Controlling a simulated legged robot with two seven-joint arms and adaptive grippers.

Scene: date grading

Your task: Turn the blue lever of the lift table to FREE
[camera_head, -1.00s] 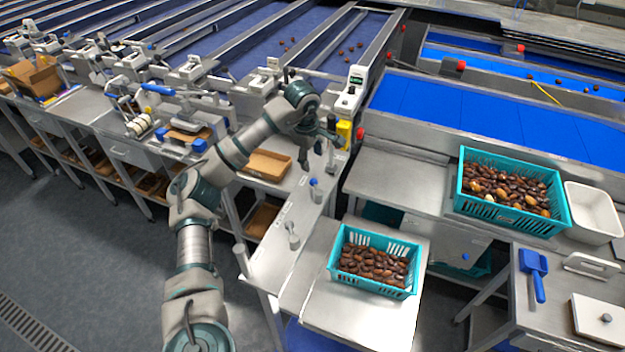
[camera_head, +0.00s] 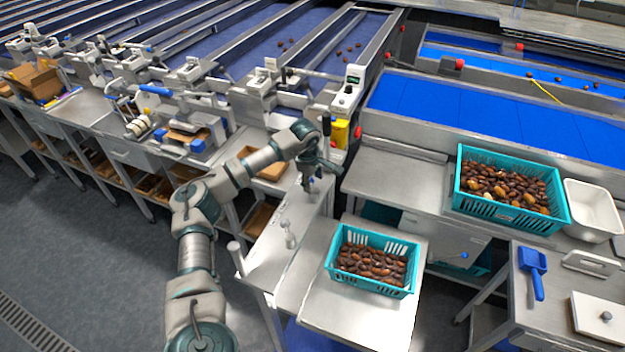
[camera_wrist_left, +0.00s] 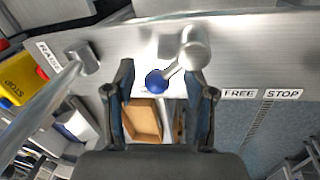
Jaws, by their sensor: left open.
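The blue lever's ball knob (camera_wrist_left: 155,80) shows in the left wrist view, joined by a short metal arm to a round grey pivot (camera_wrist_left: 195,46) on the steel panel (camera_wrist_left: 240,55). In the head view my left gripper (camera_head: 313,178) is over the steel panel and partly hides the lever. My right gripper is not in view.
A second metal lever (camera_wrist_left: 80,60) stands near a partly hidden label at the left. A teal crate of dates (camera_head: 330,262) sits on the lift table (camera_head: 330,312), and another crate (camera_head: 465,205) stands on the bench. A yellow box (camera_head: 340,133) is behind my gripper.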

